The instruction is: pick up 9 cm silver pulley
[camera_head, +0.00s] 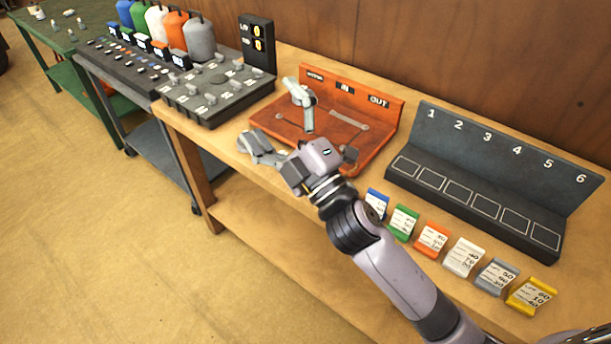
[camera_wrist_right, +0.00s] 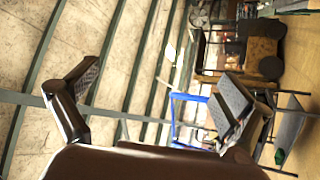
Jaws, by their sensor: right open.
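A dark grey tray (camera_head: 240,108) on the left end of the wooden bench holds several small grey and silver pieces, likely pulleys. They are too small for me to tell which one is the 9 cm silver pulley. My right gripper (camera_head: 268,112) is open and empty, its two fingers spread wide. It is above the bench, in front of the orange-red fixture and to the right of the dark tray. In the right wrist view its spread fingers (camera_wrist_right: 160,75) have nothing between them. My left gripper is not in view.
The orange-red fixture (camera_head: 385,103) marked IN and OUT stands mid-bench. Right of it is a dark rack (camera_head: 480,135) numbered 1 to 6. Several coloured cards (camera_head: 433,240) line the front edge. A display (camera_head: 257,42) stands behind the tray. Coloured bottles (camera_head: 200,40) stand further left.

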